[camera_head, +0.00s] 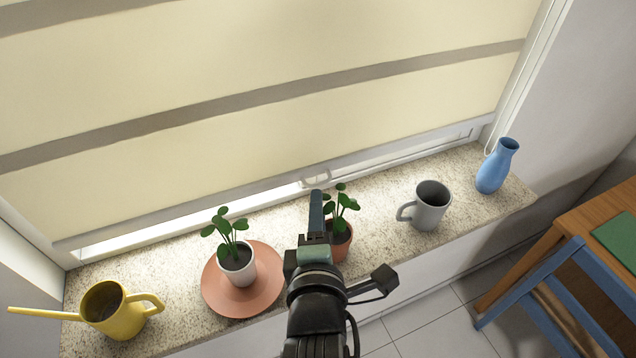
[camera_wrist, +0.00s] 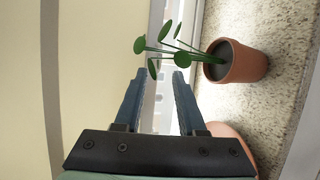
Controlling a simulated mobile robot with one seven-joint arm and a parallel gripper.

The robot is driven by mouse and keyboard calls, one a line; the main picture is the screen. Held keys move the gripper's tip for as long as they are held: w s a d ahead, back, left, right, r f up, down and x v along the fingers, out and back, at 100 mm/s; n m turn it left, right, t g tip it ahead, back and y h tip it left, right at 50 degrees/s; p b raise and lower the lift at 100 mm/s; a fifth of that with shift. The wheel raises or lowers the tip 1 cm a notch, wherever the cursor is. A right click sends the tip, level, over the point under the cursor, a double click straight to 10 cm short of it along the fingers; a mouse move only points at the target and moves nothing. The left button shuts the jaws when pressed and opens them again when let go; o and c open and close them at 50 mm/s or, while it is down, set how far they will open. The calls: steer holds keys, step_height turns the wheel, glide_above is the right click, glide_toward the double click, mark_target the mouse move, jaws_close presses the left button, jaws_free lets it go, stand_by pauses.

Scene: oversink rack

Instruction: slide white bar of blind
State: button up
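The white bar (camera_head: 400,147) runs along the lower edge of the cream blind (camera_head: 250,60) and slants up to the right in the head view. A small light loop handle (camera_head: 317,179) shows near its middle. In the wrist view, the bar (camera_wrist: 155,30) stands as a pale upright strip beside the blind (camera_wrist: 100,60). My gripper (camera_head: 316,194) is over the sill, just in front of the handle in the head view. In the wrist view, my gripper (camera_wrist: 160,72) is open, with nothing visibly held between its two blue fingers. Contact with the bar cannot be told.
A terracotta pot plant (camera_head: 340,240) is close to the right of my gripper; a white pot plant (camera_head: 237,265) on a saucer (camera_head: 222,302) is to the left. A yellow watering can (camera_head: 118,312), grey mug (camera_head: 430,207) and blue vase (camera_head: 497,166) also stand on the sill.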

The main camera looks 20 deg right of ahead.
mark_target(318, 185)
steer(key=x, duration=0.6)
steer(key=shift+w+p, duration=0.2)
steer(key=shift+p, duration=0.15)
steer(key=shift+c, duration=0.3)
jaws_close()
steer(key=shift+r, duration=0.1)
stand_by(0.8)
